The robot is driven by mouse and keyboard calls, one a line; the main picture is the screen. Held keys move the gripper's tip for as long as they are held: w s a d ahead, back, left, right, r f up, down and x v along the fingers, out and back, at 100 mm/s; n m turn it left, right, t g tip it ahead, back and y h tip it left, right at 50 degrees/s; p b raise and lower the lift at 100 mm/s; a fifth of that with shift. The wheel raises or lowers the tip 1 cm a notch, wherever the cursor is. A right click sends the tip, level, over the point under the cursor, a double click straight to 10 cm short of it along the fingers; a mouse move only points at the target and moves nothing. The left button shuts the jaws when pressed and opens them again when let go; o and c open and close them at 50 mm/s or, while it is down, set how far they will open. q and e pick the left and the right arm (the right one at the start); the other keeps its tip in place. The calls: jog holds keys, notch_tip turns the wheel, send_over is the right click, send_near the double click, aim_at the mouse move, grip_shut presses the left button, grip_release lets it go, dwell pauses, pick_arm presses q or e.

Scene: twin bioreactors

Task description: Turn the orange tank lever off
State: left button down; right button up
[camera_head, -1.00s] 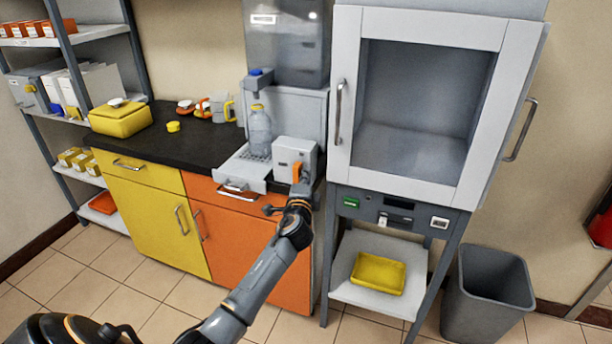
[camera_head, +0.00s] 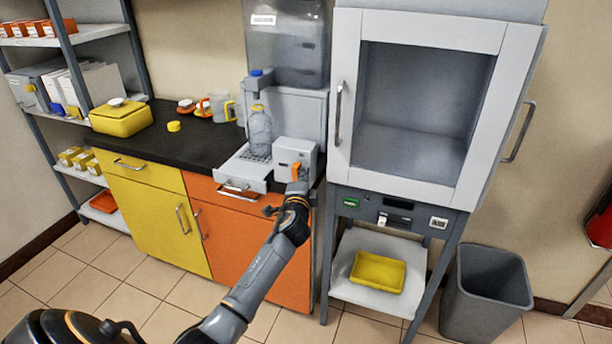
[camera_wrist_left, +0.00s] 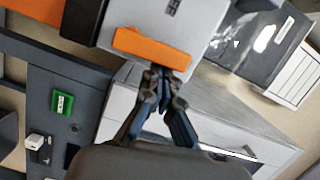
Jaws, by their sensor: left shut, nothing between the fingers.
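The orange lever (camera_head: 295,168) is on the front of a small white box (camera_head: 291,151) beside the dispenser tray. In the left wrist view the lever (camera_wrist_left: 152,48) is a flat orange bar, slightly tilted, across the white box. My left gripper (camera_head: 298,187) is at the lever, just below it. In the wrist view its fingers (camera_wrist_left: 160,76) are together and empty, with their tips at the bar's lower edge. I cannot tell whether they touch it. My right gripper is not in view.
A clear bottle (camera_head: 259,132) stands on the dispenser tray (camera_head: 240,181) left of the white box. A grey-framed cabinet (camera_head: 340,150) stands close on the right. The black counter (camera_head: 190,150) has free room. A grey bin (camera_head: 487,290) stands on the floor at right.

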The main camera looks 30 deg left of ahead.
pick_arm(q)
jog(key=n+p, duration=0.1)
jog(key=a+n+p, duration=0.1)
jog(key=a+r+n+p, duration=0.1)
jog(key=n+p, duration=0.1)
jog(key=shift+s+g+h, duration=0.25)
jog(key=shift+g+h, duration=0.05)
jog(key=shift+h, duration=0.1)
jog(key=a+n+h+p, duration=0.1)
jog(key=n, duration=0.2)
jog(key=a+f+n+h+p, duration=0.1)
jog(key=a+n+p, duration=0.1)
jog(key=n, duration=0.1)
jog(key=s+a+f+n+h+p, duration=0.1)
jog(key=n+p, duration=0.1)
jog(key=shift+a+f+n, duration=0.1)
jog(key=shift+a+n, duration=0.15)
jog(key=shift+n, duration=0.15)
jog(key=shift+f, duration=0.2)
jog(key=shift+a, duration=0.15)
